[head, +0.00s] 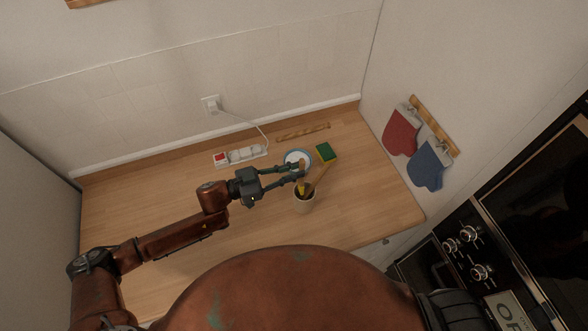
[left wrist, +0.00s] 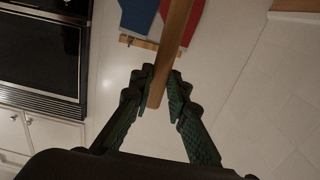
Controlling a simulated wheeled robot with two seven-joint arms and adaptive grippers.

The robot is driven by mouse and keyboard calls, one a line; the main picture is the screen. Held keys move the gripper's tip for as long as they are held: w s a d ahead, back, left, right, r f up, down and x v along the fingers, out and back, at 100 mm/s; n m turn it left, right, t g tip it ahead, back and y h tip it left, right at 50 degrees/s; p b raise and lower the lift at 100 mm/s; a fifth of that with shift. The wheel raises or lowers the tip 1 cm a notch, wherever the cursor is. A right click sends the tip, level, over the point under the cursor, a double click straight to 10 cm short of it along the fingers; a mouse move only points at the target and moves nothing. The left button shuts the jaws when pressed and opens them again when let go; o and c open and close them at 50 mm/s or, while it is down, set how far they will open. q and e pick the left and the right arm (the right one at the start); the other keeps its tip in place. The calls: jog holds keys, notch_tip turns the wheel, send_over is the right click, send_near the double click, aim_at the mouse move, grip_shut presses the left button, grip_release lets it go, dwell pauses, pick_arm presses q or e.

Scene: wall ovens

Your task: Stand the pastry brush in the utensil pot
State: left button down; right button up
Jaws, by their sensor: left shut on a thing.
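The utensil pot (head: 304,205) is a pale round pot on the wooden counter. My left gripper (head: 301,169) is above it, shut on a slim wooden handle. In the left wrist view the handle (left wrist: 172,45) lies between the fingertips (left wrist: 160,88), and one end shows just past them. I take it for the pastry brush. In the head view a yellow part (head: 301,188) shows below the fingers at the pot's mouth. Whether it is inside the pot or above it I cannot tell. Another wooden utensil (head: 319,177) leans out of the pot to the right. My right gripper is not in view.
A blue-rimmed white dish (head: 292,156) and a green sponge (head: 326,153) are behind the pot. A power strip (head: 240,155) and a wooden stick (head: 303,132) lie near the wall. Red (head: 401,134) and blue (head: 430,166) mitts hang at right. The left counter is clear.

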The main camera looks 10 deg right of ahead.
pick_arm(q)
jog(key=shift+f+b, duration=1.9)
jog(key=shift+f, duration=1.55)
jog(key=c, duration=1.8)
grip_release()
jog(key=shift+o, duration=0.2)
send_near(299, 180)
jog(key=a, duration=0.1)
jog(key=s+a, duration=0.1)
jog(key=a, duration=0.1)
jog(key=shift+a+f, duration=0.1)
jog(key=shift+a, duration=0.25)
